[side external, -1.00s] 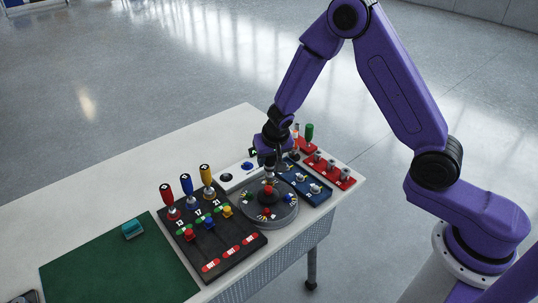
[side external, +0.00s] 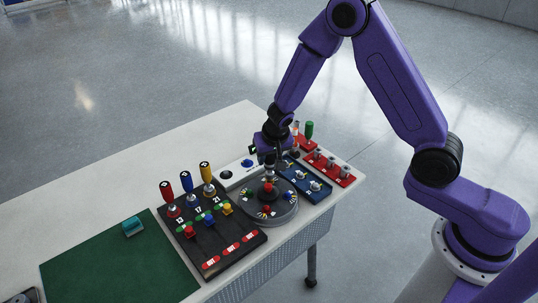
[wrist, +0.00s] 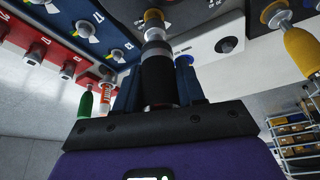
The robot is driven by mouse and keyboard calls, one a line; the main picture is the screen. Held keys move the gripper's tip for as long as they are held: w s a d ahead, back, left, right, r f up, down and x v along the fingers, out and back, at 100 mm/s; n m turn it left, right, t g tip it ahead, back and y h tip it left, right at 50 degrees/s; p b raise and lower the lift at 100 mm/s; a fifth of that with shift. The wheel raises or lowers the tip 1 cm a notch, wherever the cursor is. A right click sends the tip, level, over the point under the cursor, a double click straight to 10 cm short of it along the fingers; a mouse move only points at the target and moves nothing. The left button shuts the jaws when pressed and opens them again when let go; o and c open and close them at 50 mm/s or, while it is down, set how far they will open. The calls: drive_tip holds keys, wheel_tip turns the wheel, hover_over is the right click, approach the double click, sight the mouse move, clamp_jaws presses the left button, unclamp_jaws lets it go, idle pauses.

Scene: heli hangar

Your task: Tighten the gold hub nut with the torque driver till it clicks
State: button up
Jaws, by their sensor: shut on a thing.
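My gripper (wrist: 172,88) is shut on the torque driver (wrist: 157,82), a tool with a black grip and a silver shank. The driver points away from my wrist, and a gold piece, seemingly the hub nut (wrist: 153,17), shows at its far end. I cannot tell for sure whether the tip is seated on it. In the side view my gripper (side external: 271,152) is above the round grey hub disc (side external: 284,217), with the driver hanging down over it. The disc has a red knob and coloured marks on top. The nut is too small to make out there.
A black board (side external: 222,248) with red, blue and yellow drivers stands left of the disc. A blue panel (side external: 306,185) with knobs and a red rack (side external: 343,180) are on the right. A green-handled driver (side external: 309,130) stands behind. The green mat (side external: 110,265) is mostly bare.

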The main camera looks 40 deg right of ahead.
drive_tip(key=shift+f, duration=0.85)
idle(0.5)
drive_tip(key=o, duration=0.9)
